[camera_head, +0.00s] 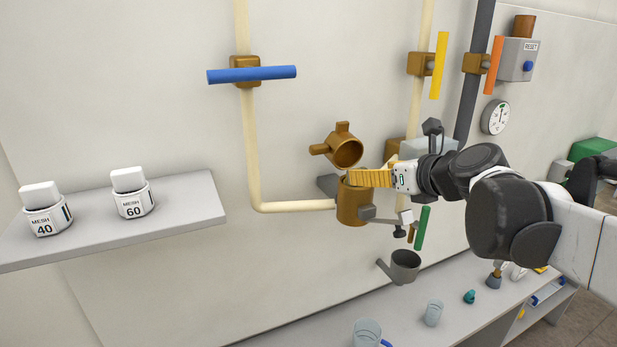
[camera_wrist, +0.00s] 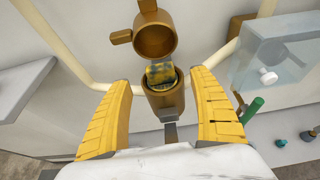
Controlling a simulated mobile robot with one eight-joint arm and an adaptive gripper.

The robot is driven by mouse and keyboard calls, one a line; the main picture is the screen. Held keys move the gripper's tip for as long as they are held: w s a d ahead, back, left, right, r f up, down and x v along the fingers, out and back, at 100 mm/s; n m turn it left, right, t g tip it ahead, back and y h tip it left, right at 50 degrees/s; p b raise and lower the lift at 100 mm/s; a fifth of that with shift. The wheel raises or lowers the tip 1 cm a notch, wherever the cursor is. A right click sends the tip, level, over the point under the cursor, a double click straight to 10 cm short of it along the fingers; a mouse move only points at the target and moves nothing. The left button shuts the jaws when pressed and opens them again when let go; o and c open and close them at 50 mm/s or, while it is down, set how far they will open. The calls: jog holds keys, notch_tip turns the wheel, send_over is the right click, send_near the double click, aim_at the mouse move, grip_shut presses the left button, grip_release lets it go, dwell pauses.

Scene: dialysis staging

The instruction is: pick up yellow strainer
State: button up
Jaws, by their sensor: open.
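The yellow strainer (camera_wrist: 160,73) shows in the wrist view as a mottled yellow and dark piece standing partly out of the open top of a brown housing (camera_wrist: 165,98). My gripper (camera_wrist: 160,78) is open, its two yellow ribbed fingers apart to the left and right of the strainer in the picture. I cannot see either finger touching it. In the head view my gripper (camera_head: 365,178) reaches in from the right at the top of the housing (camera_head: 354,206). The strainer cannot be made out there.
A brown cap (camera_head: 347,152) hangs open above the housing. A cream pipe (camera_head: 290,207) joins it from the left. A grey cup (camera_head: 405,262) hangs below. The shelf (camera_head: 188,205) at left bears two mesh jars, marked 40 (camera_head: 46,218) and 60 (camera_head: 132,199).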

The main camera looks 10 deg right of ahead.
aim_at(357, 168)
jog(key=shift+w+f, duration=0.2)
jog(key=shift+w, duration=0.3)
jog(key=shift+w+f, duration=0.2)
jog(key=shift+w, duration=0.3)
jog(key=shift+w+a, duration=0.25)
jog(key=shift+a, duration=0.05)
jog(key=p+x, duration=0.1)
jog(key=x, duration=0.3)
jog(key=shift+w+a+f, duration=0.1)
jog(key=shift+w+a, duration=0.05)
jog(key=shift+w, duration=0.15)
jog(key=shift+s+a, duration=0.1)
jog(key=shift+s, duration=0.2)
jog(key=shift+c, duration=0.6)
jog(key=shift+w, duration=0.1)
jog(key=c, duration=1.1)
